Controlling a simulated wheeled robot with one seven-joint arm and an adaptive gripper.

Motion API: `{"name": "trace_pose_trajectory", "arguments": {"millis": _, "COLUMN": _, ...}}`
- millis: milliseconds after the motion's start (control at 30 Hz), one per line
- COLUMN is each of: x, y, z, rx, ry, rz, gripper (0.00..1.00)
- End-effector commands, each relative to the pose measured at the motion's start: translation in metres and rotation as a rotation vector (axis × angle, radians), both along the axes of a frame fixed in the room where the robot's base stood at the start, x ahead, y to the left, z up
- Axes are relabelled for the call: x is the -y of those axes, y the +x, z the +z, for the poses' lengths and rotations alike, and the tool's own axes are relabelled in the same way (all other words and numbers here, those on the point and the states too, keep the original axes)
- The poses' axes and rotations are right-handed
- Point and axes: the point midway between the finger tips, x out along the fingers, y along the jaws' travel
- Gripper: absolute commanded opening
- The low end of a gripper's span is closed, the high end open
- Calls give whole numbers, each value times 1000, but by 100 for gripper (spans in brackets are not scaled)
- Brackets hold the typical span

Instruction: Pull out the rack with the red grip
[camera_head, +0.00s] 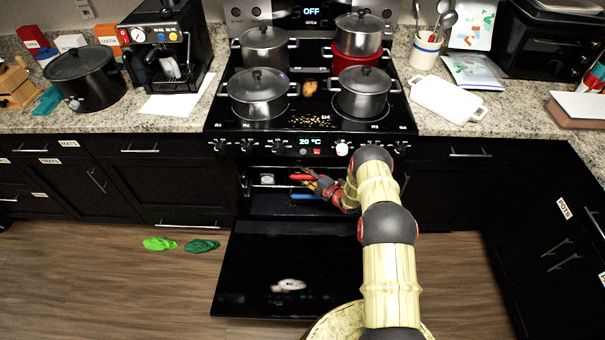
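The oven under the stove stands with its door (265,275) folded down flat. Inside the dark opening, a red grip (300,177) shows in the upper part, marking a rack that is itself too dark to make out. A blue grip (306,196) sits below it. My gripper (313,182) is at the oven opening, just right of the red grip, with its fingers pointing left toward it. The fingers are small and overlap the grip's right end, so I cannot tell whether they touch it or are open or shut.
Several pots, one of them red (357,58), stand on the cooktop above. The open door juts out over the floor below my arm. Green slippers (160,244) lie on the floor to the left. The wooden floor is otherwise mostly clear.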

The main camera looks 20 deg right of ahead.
Motion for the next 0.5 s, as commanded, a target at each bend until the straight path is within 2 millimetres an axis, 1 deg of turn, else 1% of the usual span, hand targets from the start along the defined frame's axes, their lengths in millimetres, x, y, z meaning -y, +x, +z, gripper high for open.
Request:
{"name": "trace_pose_trajectory", "arguments": {"millis": 67, "x": 0, "y": 0, "z": 0, "rx": 0, "ry": 0, "rz": 0, "gripper": 28}}
{"name": "trace_pose_trajectory", "arguments": {"millis": 500, "x": 0, "y": 0, "z": 0, "rx": 0, "ry": 0, "rz": 0, "gripper": 4}}
